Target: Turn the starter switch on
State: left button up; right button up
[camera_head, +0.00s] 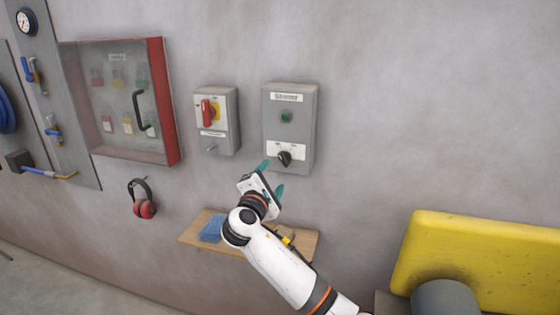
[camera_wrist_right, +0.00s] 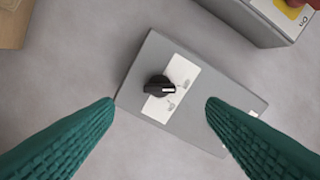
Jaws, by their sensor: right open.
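The starter box (camera_head: 302,137) is a grey wall box with a green lamp (camera_head: 287,116) and a black rotary switch (camera_head: 284,158) on a white plate near its bottom. In the right wrist view the black switch (camera_wrist_right: 159,87) shows between the fingers, with the starter box (camera_wrist_right: 208,112) behind it. My right gripper (camera_head: 272,177) has green fingers, is open and empty, and sits just below and left of the switch, apart from it. The switch's plate lettering is too small to read. My left gripper is not in view.
An isolator box (camera_head: 228,138) with a red handle on yellow is left of the starter box. A red-edged lock cabinet (camera_head: 120,150) is further left. A wooden shelf (camera_head: 195,229) lies below my right arm. A yellow machine part (camera_head: 480,255) stands at lower right.

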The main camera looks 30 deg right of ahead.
aim_at(282, 161)
jog(key=p+x, duration=0.3)
jog(key=x, duration=0.6)
jog(key=shift+w+d, duration=0.25)
jog(key=c, duration=1)
jog(key=shift+f+m+b, duration=0.25)
jog(key=shift+m+b, duration=0.25)
jog(key=shift+b, duration=0.35)
jog(key=m+b, duration=0.7)
jog(key=b, duration=0.2)
jog(key=shift+a, duration=0.1)
jog(key=shift+r+m+b, duration=0.1)
jog(key=shift+m+b, duration=0.9)
jog(key=shift+m, duration=0.05)
jog(key=shift+r+m+b, duration=0.15)
jog(key=shift+m+b, duration=0.85)
jog(key=shift+m, duration=0.05)
jog(key=o, duration=1)
jog(key=shift+r, duration=0.1)
